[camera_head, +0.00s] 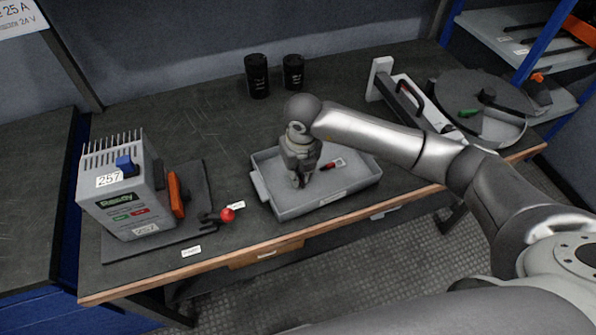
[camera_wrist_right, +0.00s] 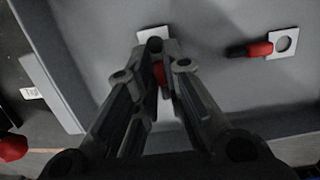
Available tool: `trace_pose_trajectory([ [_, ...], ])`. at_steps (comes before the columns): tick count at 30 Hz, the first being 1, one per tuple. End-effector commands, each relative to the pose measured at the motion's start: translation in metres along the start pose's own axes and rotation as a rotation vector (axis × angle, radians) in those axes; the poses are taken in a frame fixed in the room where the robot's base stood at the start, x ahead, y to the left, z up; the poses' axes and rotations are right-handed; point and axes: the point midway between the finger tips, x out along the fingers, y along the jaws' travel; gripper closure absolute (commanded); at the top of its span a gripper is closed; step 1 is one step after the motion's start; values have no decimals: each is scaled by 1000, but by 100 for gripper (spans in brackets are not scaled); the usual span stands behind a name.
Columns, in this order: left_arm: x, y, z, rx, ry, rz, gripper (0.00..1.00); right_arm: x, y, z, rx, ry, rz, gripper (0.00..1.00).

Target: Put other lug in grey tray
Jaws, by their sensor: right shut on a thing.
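The grey tray (camera_head: 262,190) stands at the front middle of the bench; its floor and wall also fill much of the right wrist view (camera_wrist_right: 60,75). My right gripper (camera_head: 301,182) reaches down into the tray's left half and is shut on a lug. The held lug shows in the right wrist view as a red sleeve (camera_wrist_right: 159,74) between the fingers, with a pale metal end beyond them. Another lug (camera_head: 328,166) with a red sleeve and a ringed metal end lies in the tray, to the right of the gripper (camera_wrist_right: 262,49). My left gripper is out of view.
A grey device (camera_head: 122,205) with fins stands on a dark mat at the left, beside a red ball (camera_head: 227,214) on a black part. Two black cups (camera_head: 257,76) (camera_head: 293,72) stand behind. A white-and-black lever tool (camera_head: 405,100) and a round tray (camera_head: 500,128) are at the right.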

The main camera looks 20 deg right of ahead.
Motion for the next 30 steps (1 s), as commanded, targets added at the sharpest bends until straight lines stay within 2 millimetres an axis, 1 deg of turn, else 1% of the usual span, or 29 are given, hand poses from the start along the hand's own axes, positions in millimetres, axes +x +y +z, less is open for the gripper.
trace_pose_trajectory([
  [2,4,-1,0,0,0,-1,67,4,0,0,0,0,0,100],
  [3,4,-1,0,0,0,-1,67,4,0,0,0,0,0,88],
  [8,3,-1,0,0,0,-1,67,3,0,0,0,0,0,67],
  [17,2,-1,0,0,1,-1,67,3,0,0,0,0,0,67],
  [22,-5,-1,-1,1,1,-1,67,-8,0,1,0,-2,0,67],
  [23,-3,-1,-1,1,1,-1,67,-12,0,2,-1,-4,2,67],
  [26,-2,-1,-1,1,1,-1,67,-33,0,2,-2,-6,1,67],
  [30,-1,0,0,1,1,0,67,-65,0,1,-2,-5,0,67],
])
